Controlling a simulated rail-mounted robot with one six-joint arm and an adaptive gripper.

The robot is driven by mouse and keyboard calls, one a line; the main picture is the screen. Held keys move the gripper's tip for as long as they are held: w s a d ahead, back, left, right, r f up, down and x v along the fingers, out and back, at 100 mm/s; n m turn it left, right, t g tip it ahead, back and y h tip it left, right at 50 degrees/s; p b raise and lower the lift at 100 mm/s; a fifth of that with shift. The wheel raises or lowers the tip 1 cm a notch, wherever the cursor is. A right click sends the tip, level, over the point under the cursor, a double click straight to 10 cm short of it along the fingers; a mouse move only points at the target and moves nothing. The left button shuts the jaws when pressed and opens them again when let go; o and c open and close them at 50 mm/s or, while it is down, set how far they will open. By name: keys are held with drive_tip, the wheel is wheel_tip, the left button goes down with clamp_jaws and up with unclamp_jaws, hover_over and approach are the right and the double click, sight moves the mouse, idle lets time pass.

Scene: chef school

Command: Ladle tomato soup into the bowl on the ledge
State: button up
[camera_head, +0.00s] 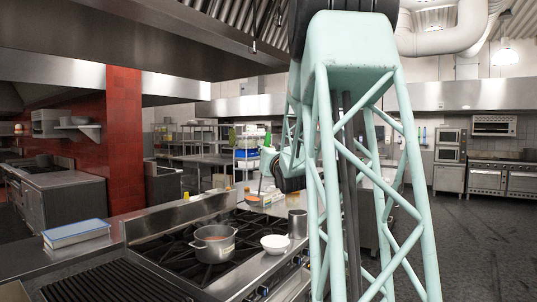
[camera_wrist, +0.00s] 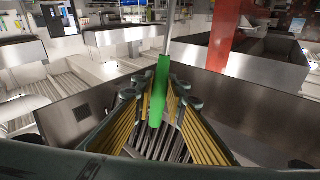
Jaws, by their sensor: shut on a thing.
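My gripper (camera_wrist: 155,98) shows in the wrist view with its yellow-ribbed fingers shut on a green handle (camera_wrist: 160,80). A thin grey shaft runs up from this handle and out of the top of the picture; its far end is not in view there. In the head view a metal pot (camera_head: 214,245) stands on the stove, with a little reddish content visible inside. A white bowl (camera_head: 275,244) sits on the stove's front ledge, right of the pot. Its inside is too small to judge. My arm hides much of the area right of the bowl.
A metal canister (camera_head: 297,223) stands behind and right of the bowl. The black stove grates (camera_head: 175,247) are otherwise mostly clear. A blue-and-white box (camera_head: 76,233) lies left of the stove. A low steel backsplash (camera_head: 180,215) runs behind the burners.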

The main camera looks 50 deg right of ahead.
drive_tip(key=s+a+r+g+h, duration=0.1)
drive_tip(key=s+a, duration=1)
drive_tip(key=a, duration=0.4)
drive_tip(key=shift+s+r+m, duration=0.25)
drive_tip(key=shift+m, duration=0.15)
